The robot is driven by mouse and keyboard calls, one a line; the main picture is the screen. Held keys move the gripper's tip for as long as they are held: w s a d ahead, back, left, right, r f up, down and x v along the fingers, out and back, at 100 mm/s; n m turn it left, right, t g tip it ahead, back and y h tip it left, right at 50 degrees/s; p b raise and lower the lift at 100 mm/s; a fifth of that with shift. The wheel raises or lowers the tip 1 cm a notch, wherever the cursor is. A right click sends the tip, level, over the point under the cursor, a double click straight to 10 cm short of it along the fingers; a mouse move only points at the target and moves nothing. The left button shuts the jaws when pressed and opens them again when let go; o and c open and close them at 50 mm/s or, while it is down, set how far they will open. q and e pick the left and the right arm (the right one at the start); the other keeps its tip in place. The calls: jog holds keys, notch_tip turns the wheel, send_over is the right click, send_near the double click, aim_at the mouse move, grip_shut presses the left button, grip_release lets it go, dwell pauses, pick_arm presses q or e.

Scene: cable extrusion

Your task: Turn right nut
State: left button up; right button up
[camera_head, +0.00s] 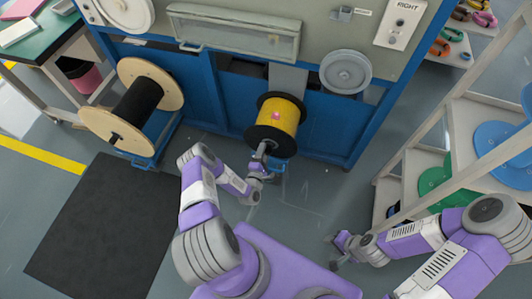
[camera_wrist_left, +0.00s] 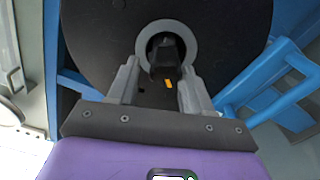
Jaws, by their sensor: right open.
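The right spool, wound with yellow cable (camera_head: 283,113), has black flanges and sits at the machine front. My left gripper (camera_head: 255,174) is at its front flange. In the left wrist view the flange (camera_wrist_left: 100,40) fills the upper part, with a grey ring (camera_wrist_left: 144,45) and a dark nut or spindle end (camera_wrist_left: 166,58) at its centre. The fingers of my left gripper (camera_wrist_left: 160,80) stand apart, one to each side below this end, and look open; contact is not clear. My right gripper (camera_head: 340,250) is open and empty, low at the right.
A spool with black cable (camera_head: 138,103) and tan flanges stands to the left, above a black floor mat (camera_head: 105,225). A shelf rack (camera_head: 420,160) with green and blue reels stands at the right. A blue frame bar (camera_wrist_left: 265,95) passes close to the left gripper. The floor between is clear.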

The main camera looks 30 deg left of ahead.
aim_at(265, 154)
pick_arm(q)
jog(key=shift+o, duration=0.5)
jog(key=shift+d, duration=0.4)
jog(key=p+v, duration=0.2)
jog(key=v, duration=0.4)
jog(key=shift+a, duration=0.1)
jog(key=shift+s, duration=0.7)
jog(key=shift+d, duration=0.2)
